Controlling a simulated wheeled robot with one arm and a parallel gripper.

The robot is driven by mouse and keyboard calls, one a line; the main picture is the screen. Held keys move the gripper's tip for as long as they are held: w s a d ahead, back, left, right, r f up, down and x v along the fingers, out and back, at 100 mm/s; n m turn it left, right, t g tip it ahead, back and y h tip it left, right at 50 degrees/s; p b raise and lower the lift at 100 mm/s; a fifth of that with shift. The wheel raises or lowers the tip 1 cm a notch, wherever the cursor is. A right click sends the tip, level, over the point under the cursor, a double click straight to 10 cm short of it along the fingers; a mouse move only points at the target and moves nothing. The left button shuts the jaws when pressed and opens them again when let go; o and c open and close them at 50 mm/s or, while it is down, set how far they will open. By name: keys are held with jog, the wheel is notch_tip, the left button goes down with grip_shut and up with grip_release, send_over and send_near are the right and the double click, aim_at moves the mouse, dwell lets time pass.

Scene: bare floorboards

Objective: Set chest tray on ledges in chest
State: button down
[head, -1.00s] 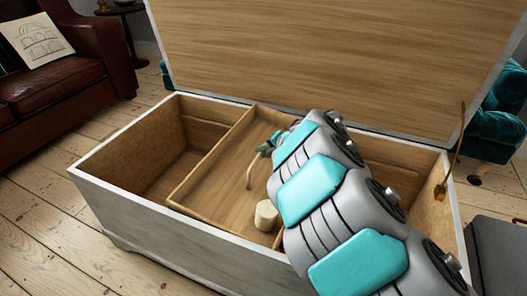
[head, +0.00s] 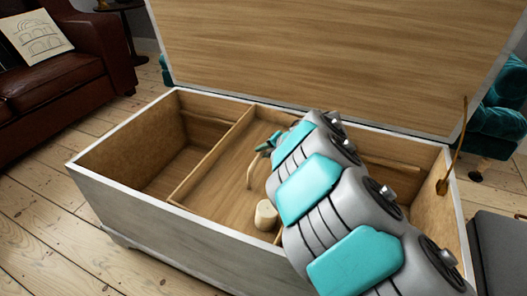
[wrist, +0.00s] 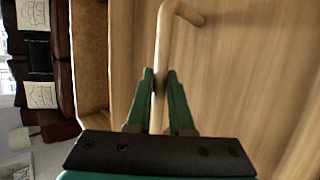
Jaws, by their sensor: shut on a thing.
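The open wooden chest (head: 150,218) has pale outer walls and a raised lid (head: 330,60). The wooden chest tray (head: 212,158) is inside the chest opening, in its middle part, with its left rim running front to back. My gripper (wrist: 159,92) is shut on the tray's bent wooden handle (wrist: 161,45). In the head view my gripper (head: 262,150) is partly hidden by my arm, which also covers the tray's right side. I cannot tell whether the tray rests on the ledges. A ledge strip (head: 205,119) shows on the chest's back wall.
A pale wooden cylinder (head: 265,214) stands in the tray near its front. The chest's left part is empty. A stay (head: 453,145) links lid and chest at the right. A brown leather sofa (head: 65,70) stands at the left, a grey box (head: 500,250) at the right.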

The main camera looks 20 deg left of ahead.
jog(key=shift+f, duration=0.3)
jog(key=c, duration=0.8)
grip_release()
jog(key=shift+o, duration=0.4)
jog(key=shift+f+b, duration=0.15)
jog(key=shift+b, duration=0.15)
jog(key=shift+d, duration=0.1)
jog(key=v, duration=0.7)
jog(key=shift+s+d+r, duration=0.15)
jog(key=shift+d+r, duration=0.1)
jog(key=shift+r, duration=0.05)
